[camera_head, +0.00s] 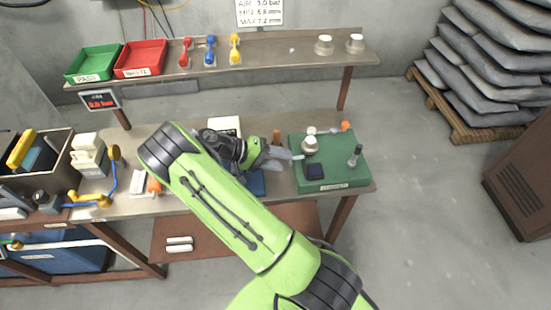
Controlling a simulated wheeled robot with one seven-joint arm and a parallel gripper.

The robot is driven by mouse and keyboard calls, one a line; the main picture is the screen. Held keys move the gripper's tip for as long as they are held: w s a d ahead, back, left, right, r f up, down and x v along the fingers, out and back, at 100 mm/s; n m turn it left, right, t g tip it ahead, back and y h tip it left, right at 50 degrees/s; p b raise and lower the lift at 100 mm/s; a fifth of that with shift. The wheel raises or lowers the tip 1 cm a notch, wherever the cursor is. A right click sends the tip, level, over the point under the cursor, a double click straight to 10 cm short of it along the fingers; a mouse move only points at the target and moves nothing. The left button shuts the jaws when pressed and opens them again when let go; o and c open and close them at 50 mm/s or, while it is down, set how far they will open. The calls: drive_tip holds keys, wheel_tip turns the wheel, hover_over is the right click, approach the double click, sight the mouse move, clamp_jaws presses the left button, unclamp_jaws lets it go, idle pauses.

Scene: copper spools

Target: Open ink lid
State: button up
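A small dark navy square box (315,172), possibly the ink pad with its lid, lies on the green mat (340,178) at the right of the bench; its lid looks shut, but it is too small to be sure. My gripper (292,156) is above the mat's left edge, left of and a little behind the box and apart from it in the picture. Its grey fingers are small and overlap, so their opening is unclear. A blue item (256,184) is partly hidden under my gripper's wrist.
Beside the box are a white-topped stamp (310,145), a dark upright tool (354,157) and an orange-handled tool (343,127). An upper shelf (270,57) carries green and red trays.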

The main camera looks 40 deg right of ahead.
drive_tip(key=shift+a+f, duration=0.1)
idle(0.3)
drive_tip(key=p+v, duration=0.2)
drive_tip(key=v, duration=1.4)
drive_tip(key=shift+p, duration=0.3)
